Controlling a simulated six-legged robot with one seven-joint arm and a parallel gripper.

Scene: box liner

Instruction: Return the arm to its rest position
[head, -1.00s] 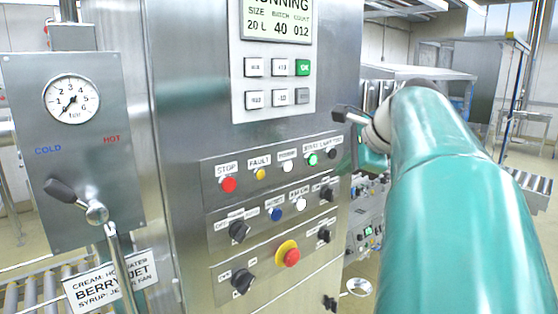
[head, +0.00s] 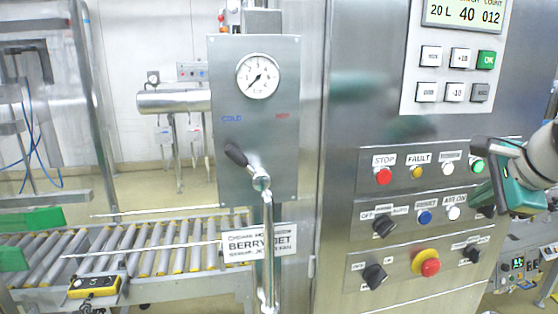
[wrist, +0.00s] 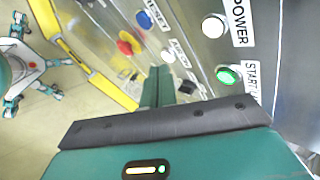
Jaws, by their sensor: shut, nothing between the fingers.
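My gripper (head: 480,194) is at the right in the head view, in front of the control panel (head: 345,225) on the steel cabinet. Its teal fingers overlap the area beside the row of buttons and hide part of it. In the wrist view my gripper (wrist: 157,88) is shut, with its fingers together and nothing between them. A lit green button (wrist: 228,75) and a white button (wrist: 213,26) show to its right. I cannot tell whether the fingers touch the panel.
A red emergency knob (head: 431,267) sticks out of the panel's lower part. A lever with a long steel pipe (head: 268,240) stands left of the cabinet, below a gauge (head: 258,76). A roller conveyor (head: 150,245) runs behind it at the left.

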